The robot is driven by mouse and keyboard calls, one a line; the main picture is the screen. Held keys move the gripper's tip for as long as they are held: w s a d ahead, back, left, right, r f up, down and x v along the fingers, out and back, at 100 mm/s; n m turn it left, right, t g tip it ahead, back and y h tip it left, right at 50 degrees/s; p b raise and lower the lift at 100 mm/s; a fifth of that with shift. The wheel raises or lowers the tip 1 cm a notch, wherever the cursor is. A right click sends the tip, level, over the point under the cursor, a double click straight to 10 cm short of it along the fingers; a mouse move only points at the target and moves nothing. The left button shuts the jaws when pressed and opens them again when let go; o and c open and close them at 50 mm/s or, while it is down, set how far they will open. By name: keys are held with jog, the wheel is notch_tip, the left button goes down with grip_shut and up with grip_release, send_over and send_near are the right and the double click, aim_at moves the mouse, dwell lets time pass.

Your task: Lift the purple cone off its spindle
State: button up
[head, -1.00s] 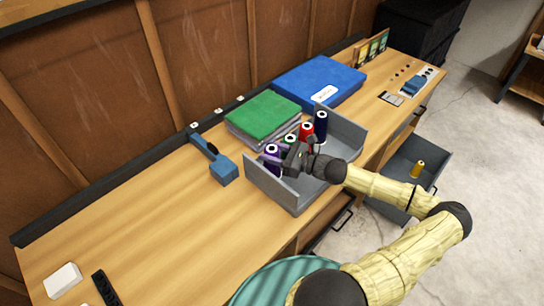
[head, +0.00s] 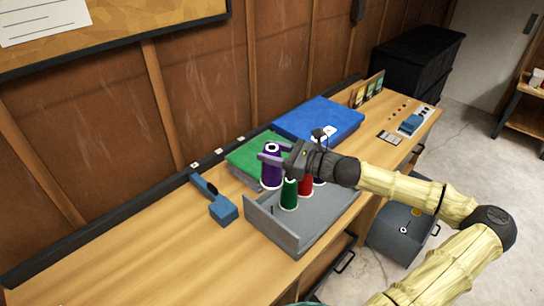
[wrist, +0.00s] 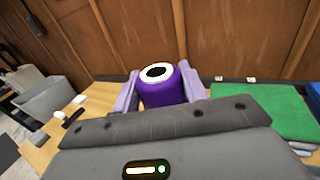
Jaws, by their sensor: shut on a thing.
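The purple cone (head: 271,168) is between the fingers of my gripper (head: 268,160), which is shut on it. In the head view it is held upright above the left end of the grey tray (head: 275,232). A short bare spindle (head: 272,211) shows in the tray below it. In the wrist view the purple cone (wrist: 166,88) sits between the two pale purple fingers of my gripper (wrist: 160,88), its white top ring facing up. A green cone (head: 289,193) and a red cone (head: 306,184) stand in the tray beside it. My gripper partly hides the cones behind.
Green folded cloth (head: 247,152) and blue folded cloth (head: 312,121) lie behind the tray. A blue tool (head: 222,207) lies to its left. The bench's left part (head: 130,245) is mostly clear.

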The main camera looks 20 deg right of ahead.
dwell(0.4)
notch_tip(320, 180, up, 4)
jog(key=p, duration=0.4)
jog(key=shift+p, duration=0.35)
